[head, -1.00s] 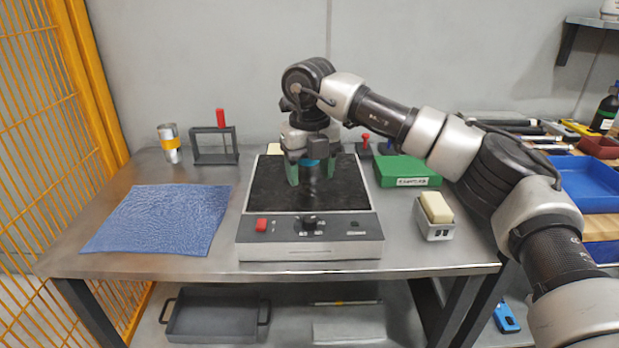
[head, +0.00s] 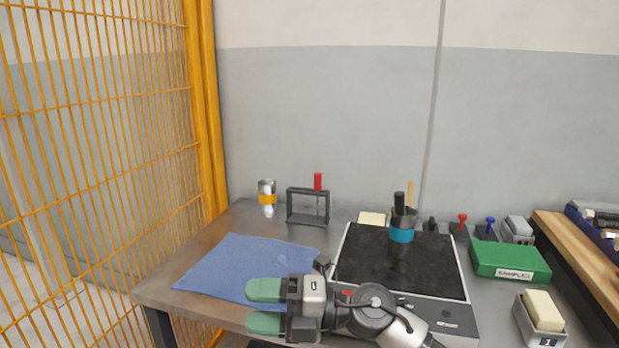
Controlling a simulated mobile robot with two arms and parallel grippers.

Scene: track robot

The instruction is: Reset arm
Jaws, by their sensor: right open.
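My right gripper (head: 265,305) is in the lower middle of the head view, its two green fingers apart and pointing left. It is empty and shows in front of the blue cloth (head: 235,268) and the near left part of the black-topped device (head: 400,265). A dark cup with a blue band (head: 402,235) stands on the far part of the device's black top, with a black handle and a wooden stick rising from it. The gripper is apart from this cup. My left gripper is not in view.
A metal can with an orange band (head: 267,198) and a dark frame with a red handle (head: 308,205) stand at the table's back left. A green box (head: 510,261) and a tray with a cream block (head: 541,318) are at right. An orange mesh fence (head: 100,150) borders the left.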

